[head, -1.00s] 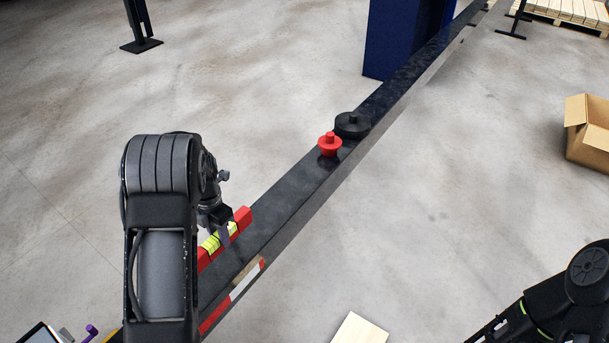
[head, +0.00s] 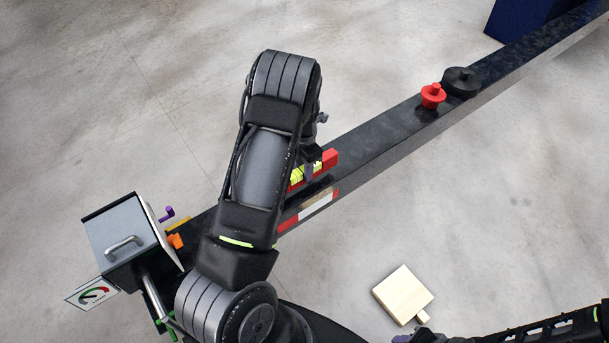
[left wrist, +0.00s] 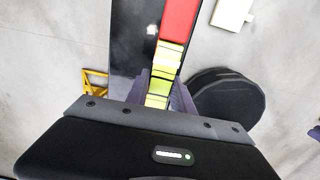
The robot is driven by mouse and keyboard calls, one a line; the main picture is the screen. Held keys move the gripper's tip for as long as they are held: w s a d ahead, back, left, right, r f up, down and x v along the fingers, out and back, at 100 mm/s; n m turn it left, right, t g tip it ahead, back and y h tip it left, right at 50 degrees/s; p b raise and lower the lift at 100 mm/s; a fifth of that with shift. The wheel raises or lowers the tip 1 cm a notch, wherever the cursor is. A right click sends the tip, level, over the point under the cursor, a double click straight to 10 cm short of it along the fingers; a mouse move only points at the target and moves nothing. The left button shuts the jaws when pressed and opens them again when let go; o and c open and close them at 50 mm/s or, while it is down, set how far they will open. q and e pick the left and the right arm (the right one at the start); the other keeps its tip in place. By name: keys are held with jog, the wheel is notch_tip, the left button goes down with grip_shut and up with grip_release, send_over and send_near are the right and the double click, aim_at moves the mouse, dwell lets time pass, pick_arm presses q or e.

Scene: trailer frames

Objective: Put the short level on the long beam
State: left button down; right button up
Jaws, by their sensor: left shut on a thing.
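The short level (head: 330,158) is a red bar with a yellow-green middle. My left gripper (head: 312,172) is shut on it at the yellow-green part. The long beam (head: 385,138) is dark and runs from lower left to upper right. In the left wrist view the level (left wrist: 178,22) overlaps one side of the beam (left wrist: 133,40), between the fingers of the gripper (left wrist: 160,95). I cannot tell whether it touches the beam. My left arm hides part of both. My right gripper is not visible.
A red knobbed piece (head: 432,97) and a black disc (head: 461,82) stand farther along the beam. A red-and-white strip (head: 316,206) marks its near side. A grey box with a handle (head: 124,243) stands at left. A pale wooden block (head: 402,292) is at lower right.

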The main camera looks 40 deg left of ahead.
pick_arm(q)
jog(key=shift+f+p, duration=0.3)
jog(key=shift+f, duration=1.55)
jog(key=shift+f, duration=0.2)
jog(key=c, duration=1.1)
grip_release()
jog(key=shift+r, duration=0.1)
jog(key=shift+r, duration=0.1)
notch_tip(320, 180, up, 12)
jog(key=shift+s+b, duration=0.1)
jog(key=shift+b, duration=0.5)
